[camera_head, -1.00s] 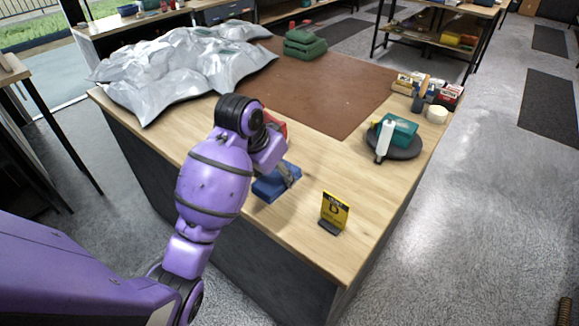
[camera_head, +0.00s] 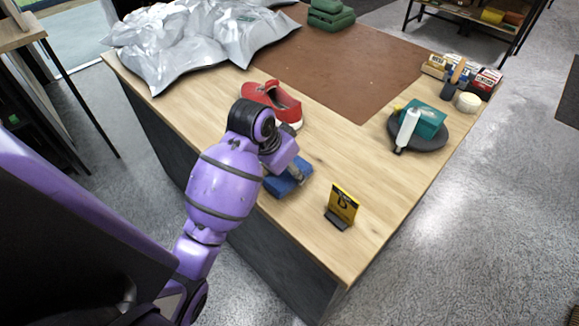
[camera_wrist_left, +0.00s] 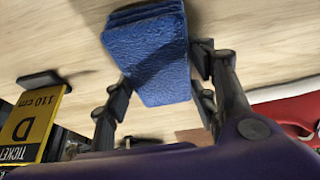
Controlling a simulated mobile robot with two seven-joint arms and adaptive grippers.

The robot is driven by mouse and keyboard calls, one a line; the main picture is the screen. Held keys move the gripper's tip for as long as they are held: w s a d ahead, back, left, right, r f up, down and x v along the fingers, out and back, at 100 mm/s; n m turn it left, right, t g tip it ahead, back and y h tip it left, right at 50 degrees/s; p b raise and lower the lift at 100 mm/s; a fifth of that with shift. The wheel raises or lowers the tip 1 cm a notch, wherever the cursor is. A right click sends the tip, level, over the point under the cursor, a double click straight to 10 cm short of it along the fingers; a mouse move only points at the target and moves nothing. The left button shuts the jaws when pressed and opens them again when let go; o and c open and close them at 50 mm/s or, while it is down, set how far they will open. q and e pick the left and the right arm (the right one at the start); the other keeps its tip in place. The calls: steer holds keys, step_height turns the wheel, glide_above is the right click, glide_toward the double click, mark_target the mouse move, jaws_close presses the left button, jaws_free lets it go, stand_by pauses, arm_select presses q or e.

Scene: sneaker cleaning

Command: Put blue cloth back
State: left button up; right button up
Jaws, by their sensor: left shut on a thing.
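The blue cloth (camera_head: 287,181) is a folded, thick rectangle at the near edge of the wooden table, partly hidden by my left arm in the head view. In the left wrist view the cloth (camera_wrist_left: 160,55) sits between the two fingers of my left gripper (camera_wrist_left: 160,98), which is shut on it. The cloth is over the light wood tabletop; I cannot tell whether it touches the wood. My left gripper (camera_head: 294,174) is mostly hidden behind its own wrist in the head view. My right gripper is not in view.
A red sneaker (camera_head: 271,100) stands just behind my left wrist. A yellow ticket sign (camera_head: 342,204) stands to the right of the cloth. A dark round tray (camera_head: 432,140) holds a teal box and white bottle. Silvery bags (camera_head: 170,65) lie at the back left. Bare wood lies between sign and tray.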

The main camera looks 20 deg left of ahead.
arm_select(q)
steer(key=shift+f, duration=0.2)
steer(key=o, duration=1)
steer(key=shift+w+d, duration=0.1)
steer(key=shift+w, duration=0.1)
steer(key=v, duration=0.9)
steer(key=shift+w+a+r, duration=0.15)
steer(key=shift+a, duration=0.05)
steer(key=shift+v, duration=1.6)
steer(key=shift+d, duration=0.15)
